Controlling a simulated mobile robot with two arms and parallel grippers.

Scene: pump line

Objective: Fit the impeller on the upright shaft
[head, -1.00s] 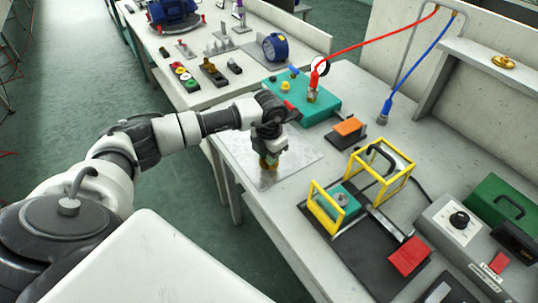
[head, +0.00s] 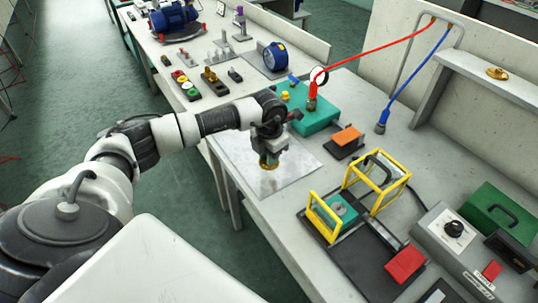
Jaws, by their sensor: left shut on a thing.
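My left gripper (head: 268,158) points down over a shiny flat metal plate (head: 236,152) at the near left of the bench. It is shut on a small brass-coloured piece (head: 269,162), which seems to be the impeller; the fingers hide most of it. It appears to be just above the plate, but I cannot tell the gap. Several upright metal pins (head: 222,47) stand on a base at the back of the far bench. I cannot tell whether one of them is the shaft. My right gripper is out of view.
Yellow frames (head: 378,183) and a red block (head: 404,263) lie to the right. A gold round part (head: 497,73) rests on the shelf. Blue machines (head: 276,56) stand on the far bench.

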